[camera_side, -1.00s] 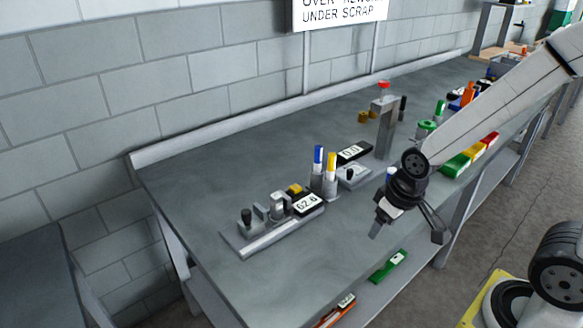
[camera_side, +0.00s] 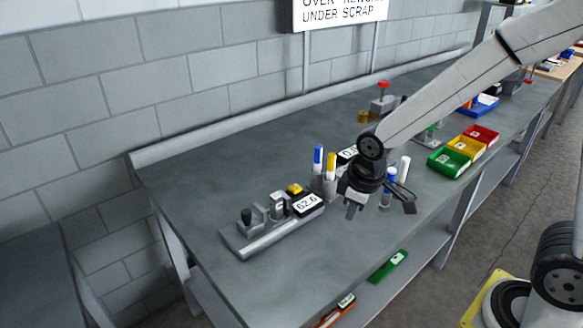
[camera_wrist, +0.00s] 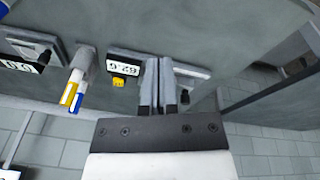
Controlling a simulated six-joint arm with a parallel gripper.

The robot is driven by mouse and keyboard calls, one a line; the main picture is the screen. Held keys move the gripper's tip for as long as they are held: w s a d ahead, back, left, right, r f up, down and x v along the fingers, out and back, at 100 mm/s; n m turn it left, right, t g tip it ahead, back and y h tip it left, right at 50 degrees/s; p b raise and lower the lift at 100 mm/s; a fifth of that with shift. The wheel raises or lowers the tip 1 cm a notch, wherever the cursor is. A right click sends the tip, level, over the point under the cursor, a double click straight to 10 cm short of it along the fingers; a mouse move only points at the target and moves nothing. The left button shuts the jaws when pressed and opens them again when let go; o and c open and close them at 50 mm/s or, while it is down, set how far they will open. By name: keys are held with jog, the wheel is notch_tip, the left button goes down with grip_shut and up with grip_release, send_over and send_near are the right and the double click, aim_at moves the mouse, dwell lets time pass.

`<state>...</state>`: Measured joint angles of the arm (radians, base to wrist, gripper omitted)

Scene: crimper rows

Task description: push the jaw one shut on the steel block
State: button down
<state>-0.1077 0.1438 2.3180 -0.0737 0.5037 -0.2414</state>
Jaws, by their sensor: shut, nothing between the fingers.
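A grey steel fixture (camera_side: 238,245) lies near the left end of the bench. It carries a black knob (camera_side: 246,216), upright steel jaw pieces (camera_side: 277,203), a yellow button (camera_side: 295,189) and a display (camera_side: 306,204) reading 62.6. The steel block cannot be told apart from the jaw pieces at this size. My gripper (camera_side: 352,211) is shut and empty, pointing down to the right of the fixture and apart from it. In the wrist view my shut fingers (camera_wrist: 160,62) cover the fixture's middle; its display (camera_wrist: 124,69) and knob (camera_wrist: 184,97) show on either side.
Blue (camera_side: 318,158) and yellow (camera_side: 331,166) markers stand between the fixture and my arm. A second display (camera_side: 347,154) is partly hidden behind my gripper. Green (camera_side: 449,162), yellow (camera_side: 466,147) and red (camera_side: 481,134) bins sit at the right. The bench front-left is clear.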

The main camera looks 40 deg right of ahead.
jog(key=w+a+r+n+h, duration=0.1)
jog(key=w+a+n, duration=0.7)
jog(key=a, duration=0.3)
jog(key=w+a+r+n+h, duration=0.1)
jog(key=w+a+n+h, duration=0.1)
jog(key=w+a+n, duration=0.5)
jog(key=a+n, duration=0.3)
jog(key=a, duration=0.1)
jog(key=shift+w+r+n+h, duration=0.3)
jog(key=shift+w+r, duration=0.05)
jog(key=shift+r, duration=0.05)
send_near(245, 227)
jog(key=f, duration=0.1)
jog(key=a+f, duration=0.1)
jog(key=f, duration=0.1)
jog(key=s+a+f, duration=0.1)
jog(key=shift+s+f, duration=0.1)
jog(key=shift+f, duration=0.1)
jog(key=shift+w+d, duration=0.5)
jog(key=shift+d, duration=0.4)
jog(key=shift+w+d, duration=0.45)
jog(key=shift+d, duration=0.35)
